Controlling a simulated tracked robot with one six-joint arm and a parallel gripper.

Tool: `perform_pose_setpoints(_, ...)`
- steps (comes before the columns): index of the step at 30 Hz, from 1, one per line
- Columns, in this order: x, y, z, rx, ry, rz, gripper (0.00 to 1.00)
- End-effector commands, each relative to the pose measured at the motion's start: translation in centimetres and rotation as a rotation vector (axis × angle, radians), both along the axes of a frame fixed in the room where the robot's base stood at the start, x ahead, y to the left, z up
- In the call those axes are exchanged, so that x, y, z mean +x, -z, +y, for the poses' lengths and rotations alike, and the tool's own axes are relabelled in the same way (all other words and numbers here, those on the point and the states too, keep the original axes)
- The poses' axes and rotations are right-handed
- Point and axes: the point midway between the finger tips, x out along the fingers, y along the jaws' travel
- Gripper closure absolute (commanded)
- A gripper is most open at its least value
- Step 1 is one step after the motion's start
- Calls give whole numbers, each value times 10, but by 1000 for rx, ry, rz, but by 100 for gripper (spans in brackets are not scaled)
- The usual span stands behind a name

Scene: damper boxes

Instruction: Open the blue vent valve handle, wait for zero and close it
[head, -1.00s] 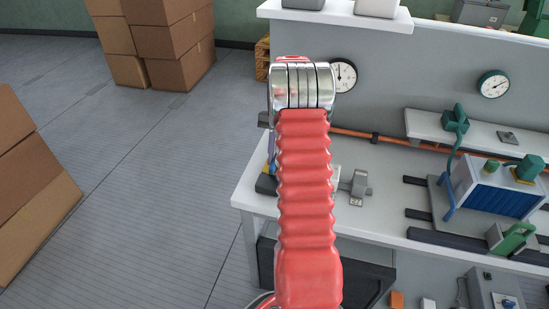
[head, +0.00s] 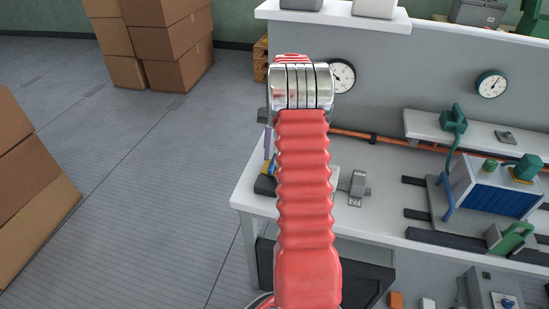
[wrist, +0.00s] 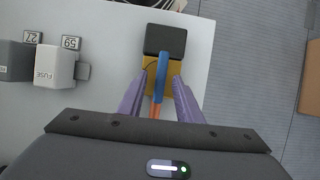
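In the wrist view, a blue handle (wrist: 162,72) stands over a yellow block (wrist: 149,82) with a dark box (wrist: 165,40) at its far side. A short orange part (wrist: 156,110) shows at the handle's near end. My gripper (wrist: 160,76) is open, its two purple fingers on either side of the handle with gaps to both sides. In the head view, my red arm hides most of the valve; one purple finger (head: 268,142) and the dark box (head: 265,186) show at its left. A round white gauge (head: 342,76) on the back wall is partly hidden by my wrist.
Fuse block (wrist: 54,67) and small number tags (wrist: 71,43) lie left of the valve. The bench edge (wrist: 208,85) is close on the right. A second gauge (head: 491,84), an orange pipe (head: 392,140) and a blue finned unit (head: 492,188) are further right. Boxes (head: 165,45) stand on the floor.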

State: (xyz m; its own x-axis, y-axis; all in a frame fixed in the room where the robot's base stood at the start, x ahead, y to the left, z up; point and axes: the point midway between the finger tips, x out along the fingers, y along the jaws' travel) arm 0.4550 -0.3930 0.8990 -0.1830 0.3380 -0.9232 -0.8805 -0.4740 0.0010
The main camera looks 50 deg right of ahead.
Motion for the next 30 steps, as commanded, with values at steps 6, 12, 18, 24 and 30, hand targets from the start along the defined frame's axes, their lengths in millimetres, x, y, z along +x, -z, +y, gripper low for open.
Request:
perform_pose_setpoints(6,6,-32,-13,-2,0,-1,68)
perform_pose_setpoints(12,11,-60,-23,-1,0,0,68)
perform_pose_setpoints(18,14,-81,-31,0,0,1,68)
perform_pose_setpoints(24,16,-92,-34,2,0,3,68)
perform_pose_setpoints(30,16,-93,-34,2,0,3,68)
